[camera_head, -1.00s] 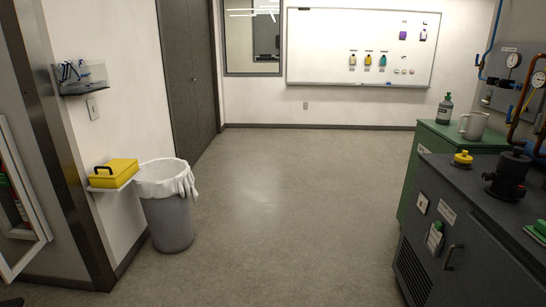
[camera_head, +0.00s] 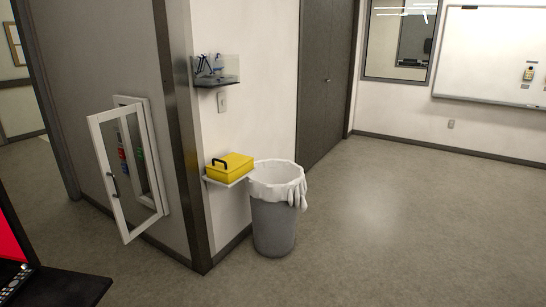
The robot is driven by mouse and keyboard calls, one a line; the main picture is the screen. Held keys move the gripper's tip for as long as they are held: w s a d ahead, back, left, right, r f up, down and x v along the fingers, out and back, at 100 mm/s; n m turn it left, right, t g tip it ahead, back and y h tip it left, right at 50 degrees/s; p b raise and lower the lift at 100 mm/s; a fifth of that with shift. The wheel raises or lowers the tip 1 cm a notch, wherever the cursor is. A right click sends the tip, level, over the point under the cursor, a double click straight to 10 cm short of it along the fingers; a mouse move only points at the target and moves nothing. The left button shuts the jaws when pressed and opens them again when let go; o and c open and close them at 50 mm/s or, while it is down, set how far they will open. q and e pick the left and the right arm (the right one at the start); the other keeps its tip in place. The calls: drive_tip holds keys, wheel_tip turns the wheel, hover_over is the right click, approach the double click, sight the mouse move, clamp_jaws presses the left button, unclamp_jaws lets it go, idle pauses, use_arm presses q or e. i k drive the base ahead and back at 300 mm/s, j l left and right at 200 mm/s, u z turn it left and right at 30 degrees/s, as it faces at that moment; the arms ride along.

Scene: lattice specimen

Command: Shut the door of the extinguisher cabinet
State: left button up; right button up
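The extinguisher cabinet (camera_head: 157,150) is set in the grey wall at the left. Its white-framed glass door (camera_head: 97,131) stands open, swung out from the wall, with a small dark handle (camera_head: 112,184) on its left side. Something red and green shows through the glass, partly hidden by the door. Neither of my grippers is in view.
A grey bin (camera_head: 273,222) with a white liner stands right of the wall corner. A yellow box (camera_head: 230,167) sits on a small shelf above the floor beside it. A dark surface with a red screen (camera_head: 8,241) is at the lower left. The floor in the middle and right is clear.

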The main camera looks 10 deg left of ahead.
sight(110, 181)
drive_tip(key=i+l+u, duration=0.1)
drive_tip(key=u, duration=0.25)
drive_tip(key=i+l+u, duration=0.2)
drive_tip(key=u, duration=0.15)
drive_tip(key=i+l+u, duration=0.2)
drive_tip(key=u, duration=0.15)
drive_tip(key=i+l+u, duration=0.55)
drive_tip(key=l, duration=0.15)
drive_tip(key=l+u, duration=0.3)
drive_tip(key=i+l, duration=0.05)
